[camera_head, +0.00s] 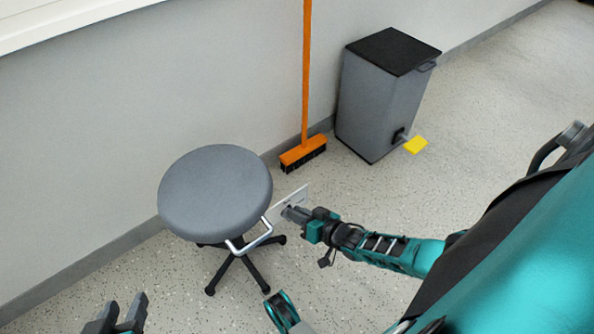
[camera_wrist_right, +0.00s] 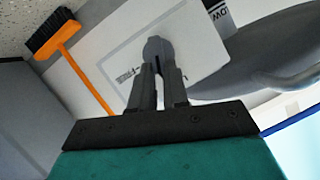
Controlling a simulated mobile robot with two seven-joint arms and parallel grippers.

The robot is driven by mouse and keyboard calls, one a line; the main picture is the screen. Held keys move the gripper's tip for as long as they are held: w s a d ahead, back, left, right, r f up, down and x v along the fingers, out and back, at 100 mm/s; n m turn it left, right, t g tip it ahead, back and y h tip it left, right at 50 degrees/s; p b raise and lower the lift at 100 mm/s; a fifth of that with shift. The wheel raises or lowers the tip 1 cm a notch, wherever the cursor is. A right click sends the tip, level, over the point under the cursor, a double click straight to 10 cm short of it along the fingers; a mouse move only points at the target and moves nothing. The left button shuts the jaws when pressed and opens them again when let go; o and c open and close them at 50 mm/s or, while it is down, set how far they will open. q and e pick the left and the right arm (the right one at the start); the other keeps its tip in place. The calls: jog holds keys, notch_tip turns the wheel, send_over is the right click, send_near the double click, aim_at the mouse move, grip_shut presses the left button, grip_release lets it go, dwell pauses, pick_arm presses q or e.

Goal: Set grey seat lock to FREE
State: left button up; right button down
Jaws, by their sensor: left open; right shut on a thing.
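The grey stool (camera_head: 215,190) stands by the wall in the head view, with a round seat and dark star base. A white panel (camera_head: 302,193) is upright at the seat's right side. The knob's pointing direction is hard to tell. My left gripper (camera_head: 122,318) is open and empty at the bottom left.
A white bent handle (camera_head: 250,243) sticks out below the seat, close to my right gripper. An orange broom (camera_head: 304,150) leans on the wall behind. A grey pedal bin (camera_head: 378,105) stands at the back right. The floor in front is clear.

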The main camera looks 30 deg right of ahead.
jog(key=shift+w+d+f+m+y, duration=0.1)
jog(key=shift+d+m+y, duration=0.15)
jog(key=shift+m+y, duration=0.4)
pick_arm(q)
jog(key=shift+s+f, duration=0.1)
jog(key=shift+s, duration=0.1)
pick_arm(e)
jog(key=shift+m, duration=0.25)
jog(key=c, duration=1.1)
grip_release()
pick_arm(q)
jog(key=shift+w+d, duration=0.1)
jog(key=shift+w, duration=0.05)
